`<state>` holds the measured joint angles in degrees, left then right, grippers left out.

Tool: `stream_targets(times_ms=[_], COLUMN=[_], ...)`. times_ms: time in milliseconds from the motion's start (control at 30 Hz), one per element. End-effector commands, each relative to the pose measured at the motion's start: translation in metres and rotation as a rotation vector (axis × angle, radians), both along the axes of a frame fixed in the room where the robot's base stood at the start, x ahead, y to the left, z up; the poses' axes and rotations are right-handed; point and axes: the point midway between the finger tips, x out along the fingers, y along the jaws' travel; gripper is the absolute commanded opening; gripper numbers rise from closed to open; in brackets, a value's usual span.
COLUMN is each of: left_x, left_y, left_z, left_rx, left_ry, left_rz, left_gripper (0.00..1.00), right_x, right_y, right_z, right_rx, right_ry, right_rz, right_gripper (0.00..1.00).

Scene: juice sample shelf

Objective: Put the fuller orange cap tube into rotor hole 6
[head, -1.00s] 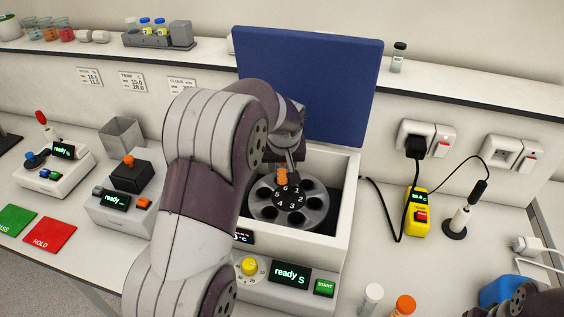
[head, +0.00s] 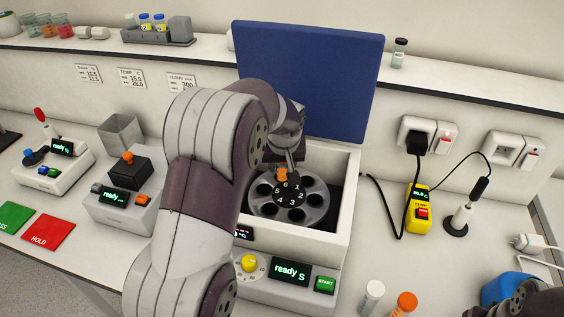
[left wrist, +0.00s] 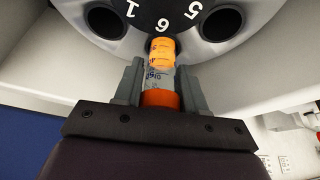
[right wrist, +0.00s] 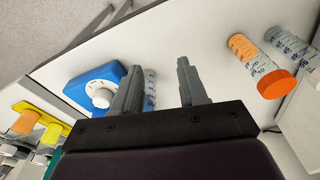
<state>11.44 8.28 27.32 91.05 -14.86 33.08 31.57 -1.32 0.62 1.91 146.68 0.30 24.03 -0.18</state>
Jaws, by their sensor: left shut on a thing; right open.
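My left gripper (left wrist: 160,95) is shut on an orange-capped tube (left wrist: 160,72), its cap (left wrist: 161,99) between the fingers and orange contents at the far end. That end is at the rotor (left wrist: 225,45), by the number 6, and covers the hole there; how deep it sits I cannot tell. In the head view, orange of the held tube (head: 282,175) shows beside the 6 of the rotor (head: 292,215). Another orange-capped tube (head: 405,302) stands on the bench; it also shows in the right wrist view (right wrist: 262,68). My right gripper (right wrist: 155,85) is open and empty.
The centrifuge's blue lid (head: 310,80) stands open behind the rotor. A white-capped tube (head: 372,293) stands beside the orange-capped one. A blue device (right wrist: 85,85) is near my right gripper. A yellow meter (head: 418,210) and cables lie on the right.

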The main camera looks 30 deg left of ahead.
Motion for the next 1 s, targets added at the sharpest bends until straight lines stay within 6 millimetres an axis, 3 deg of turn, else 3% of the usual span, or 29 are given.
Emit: stream_targets(times_ms=[600,1000], left_x=[0.000,-0.001], left_y=[0.000,0.000], left_z=[-0.015,0.001], left_rx=[0.000,-0.001], left_ry=[0.002,0.006], left_rz=[0.000,0.000], left_gripper=[0.09,0.09], right_x=[0.000,0.000], right_y=[0.000,0.000], right_z=[-0.011,0.003], right_rx=[0.000,0.000], right_ry=[0.000,0.000], right_rz=[0.000,0.000], right_gripper=[0.43,0.43])
